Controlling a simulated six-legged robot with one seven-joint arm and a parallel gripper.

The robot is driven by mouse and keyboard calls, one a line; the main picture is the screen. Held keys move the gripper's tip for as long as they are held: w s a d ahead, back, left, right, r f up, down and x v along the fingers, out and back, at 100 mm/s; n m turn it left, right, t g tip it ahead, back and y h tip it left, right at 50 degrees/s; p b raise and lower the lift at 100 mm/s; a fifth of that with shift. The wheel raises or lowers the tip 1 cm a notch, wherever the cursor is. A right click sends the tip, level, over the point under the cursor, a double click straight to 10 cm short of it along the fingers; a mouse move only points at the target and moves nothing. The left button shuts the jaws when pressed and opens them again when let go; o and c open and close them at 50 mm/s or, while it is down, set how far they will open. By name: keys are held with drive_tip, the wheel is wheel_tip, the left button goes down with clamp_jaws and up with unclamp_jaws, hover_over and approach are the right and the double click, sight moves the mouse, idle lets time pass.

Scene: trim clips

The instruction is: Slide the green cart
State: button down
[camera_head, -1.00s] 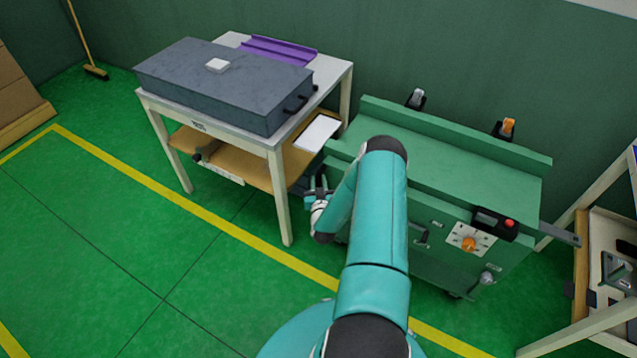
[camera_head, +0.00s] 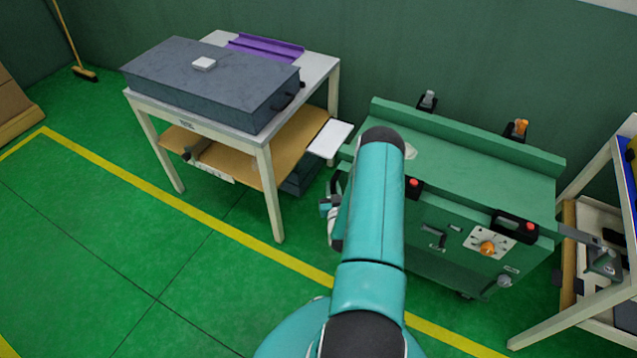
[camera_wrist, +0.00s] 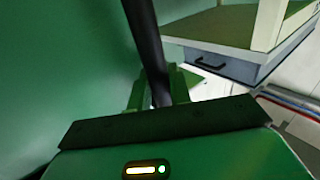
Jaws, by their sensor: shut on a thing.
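The green cart (camera_head: 480,178) stands at the right of the head view, with a flat top, a raised back rail and a front panel with an orange knob (camera_head: 487,248). My gripper (camera_head: 330,205) is at the cart's left end, partly hidden by my teal arm. In the wrist view my gripper (camera_wrist: 158,92) is shut around a dark handle bar (camera_wrist: 146,38), with green fingers on both sides of it. A large green surface fills the left of that view. The cart's lower left side is hidden behind my arm.
A white table (camera_head: 265,140) with a grey box (camera_head: 215,88) and purple tray (camera_head: 265,47) stands left of the cart, with a floor gap between. A rack (camera_head: 590,185) stands close on the right. A dark green wall is behind. Open floor with yellow lines lies in front.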

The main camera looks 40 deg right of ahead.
drive_tip(key=shift+s+d+f, duration=0.1)
drive_tip(key=shift+s+d, duration=0.2)
drive_tip(key=shift+s, duration=0.55)
drive_tip(key=c, duration=1.6)
unclamp_jaws()
drive_tip(key=shift+s, duration=0.15)
drive_tip(key=shift+w, duration=0.2)
drive_tip(key=v, duration=1.4)
drive_tip(key=shift+w, duration=0.1)
